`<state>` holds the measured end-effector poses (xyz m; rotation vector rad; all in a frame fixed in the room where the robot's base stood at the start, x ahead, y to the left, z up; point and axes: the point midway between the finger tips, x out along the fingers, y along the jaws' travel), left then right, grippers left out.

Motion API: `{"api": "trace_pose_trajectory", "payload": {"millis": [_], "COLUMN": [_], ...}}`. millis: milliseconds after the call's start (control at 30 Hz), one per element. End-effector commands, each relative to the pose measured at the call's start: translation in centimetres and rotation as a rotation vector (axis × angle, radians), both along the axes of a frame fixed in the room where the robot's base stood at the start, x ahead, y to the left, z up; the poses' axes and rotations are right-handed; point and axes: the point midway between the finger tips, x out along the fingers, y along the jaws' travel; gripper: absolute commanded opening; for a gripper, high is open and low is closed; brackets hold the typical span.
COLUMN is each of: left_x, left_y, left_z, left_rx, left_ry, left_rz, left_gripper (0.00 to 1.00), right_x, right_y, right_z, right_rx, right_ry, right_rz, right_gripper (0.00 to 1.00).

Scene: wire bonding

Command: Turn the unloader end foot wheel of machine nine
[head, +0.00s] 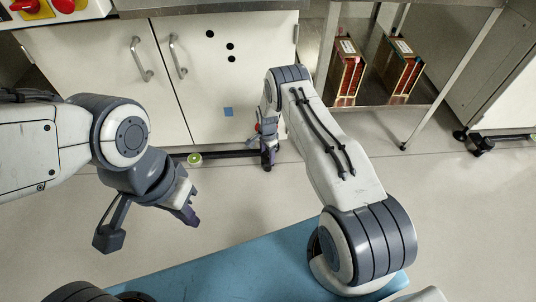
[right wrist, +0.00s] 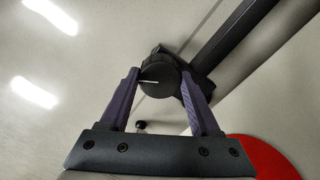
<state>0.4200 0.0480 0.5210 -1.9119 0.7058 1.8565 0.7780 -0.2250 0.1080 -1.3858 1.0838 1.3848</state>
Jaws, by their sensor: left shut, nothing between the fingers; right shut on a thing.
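The foot wheel (right wrist: 157,82) is a round black knob with a white line on its face, at the end of a dark bar in the right wrist view. My right gripper (right wrist: 160,75) has one purple finger on each side of it and is shut on it. In the head view my right gripper (head: 267,158) is low at the foot of the white cabinet and hides most of the wheel. My left gripper (head: 190,214) is shut and empty, held above the floor to the left.
A dark bar (head: 232,154) runs along the cabinet base (head: 225,85), with a green-topped round part (head: 194,159) at its left. A red disc (right wrist: 268,158) shows in the right wrist view. Red-and-brown magazines (head: 350,75) stand on a shelf to the right.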

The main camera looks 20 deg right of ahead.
Motion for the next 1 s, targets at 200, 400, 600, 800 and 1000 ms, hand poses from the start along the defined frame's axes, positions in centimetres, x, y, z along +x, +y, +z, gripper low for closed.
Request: {"api": "trace_pose_trajectory", "payload": {"millis": [200, 400, 600, 800, 1000], "left_x": [0.0, 0.0, 0.0, 0.0, 0.0], "left_y": [0.0, 0.0, 0.0, 0.0, 0.0], "left_z": [0.0, 0.0, 1.4, 3.8, 5.3], "left_rx": [0.000, 0.000, 0.000, 0.000, 0.000], "left_ry": [0.000, 0.000, 0.000, 0.000, 0.000], "left_rz": [0.000, 0.000, 0.000, 0.000, 0.000], "left_gripper": [0.00, 0.00, 0.00, 0.00, 0.00], "right_x": [-0.2, -0.1, 0.0, 0.0, -0.1], "right_y": [-0.1, 0.0, 0.0, 0.0, 0.0], "right_z": [-0.1, 0.0, 2.2, 6.4, 9.4], "right_rx": [0.000, -0.001, 0.000, 0.000, -0.001], "right_ry": [0.005, 0.003, 0.000, 0.002, 0.003], "right_rz": [0.001, 0.002, 0.002, 0.002, 0.001], "right_gripper": [0.94, 0.94, 0.94, 0.94, 0.94]}}
